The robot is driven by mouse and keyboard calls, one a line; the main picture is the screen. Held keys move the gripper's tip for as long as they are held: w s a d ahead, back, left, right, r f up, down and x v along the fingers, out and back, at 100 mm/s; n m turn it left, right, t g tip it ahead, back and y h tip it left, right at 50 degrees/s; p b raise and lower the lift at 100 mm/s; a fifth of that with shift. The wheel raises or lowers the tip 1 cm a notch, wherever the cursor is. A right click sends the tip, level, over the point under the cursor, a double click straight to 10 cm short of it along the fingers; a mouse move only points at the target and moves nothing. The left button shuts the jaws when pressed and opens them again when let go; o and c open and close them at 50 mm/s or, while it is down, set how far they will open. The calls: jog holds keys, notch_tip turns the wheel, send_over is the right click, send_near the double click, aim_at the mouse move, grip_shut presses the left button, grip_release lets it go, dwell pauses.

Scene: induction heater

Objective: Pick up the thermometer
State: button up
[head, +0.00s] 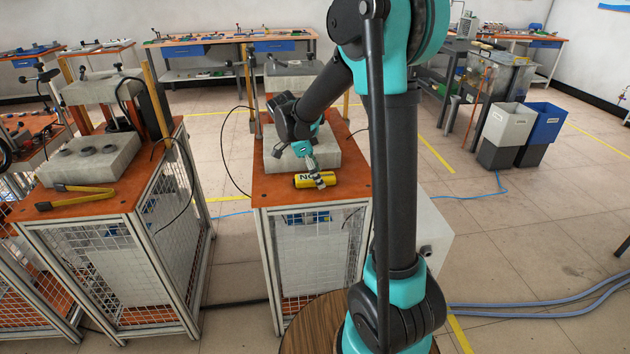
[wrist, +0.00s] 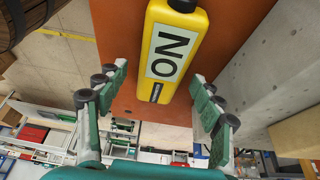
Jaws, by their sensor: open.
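The thermometer is a yellow device (head: 302,181) with a pale display reading "NO". It lies on the orange tabletop of the middle bench, near its front edge. In the wrist view the thermometer (wrist: 190,28) has black end parts and points down the picture toward my gripper. My gripper (head: 317,172) is over the right part of the thermometer in the head view. In the wrist view my gripper (wrist: 158,78) is open, with a finger on each side of the thermometer's near end. Gaps show on both sides; the height above the table is hard to tell.
A grey concrete block (head: 335,150) sits right behind the thermometer, and its wall (wrist: 265,70) is close to the right finger. The left bench holds another block (head: 92,160) and yellow-black tongs (head: 75,196). Bins (head: 508,125) stand at the right.

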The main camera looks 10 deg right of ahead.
jog(key=shift+f, duration=0.1)
jog(key=c, duration=1.4)
jog(key=shift+o, duration=0.2)
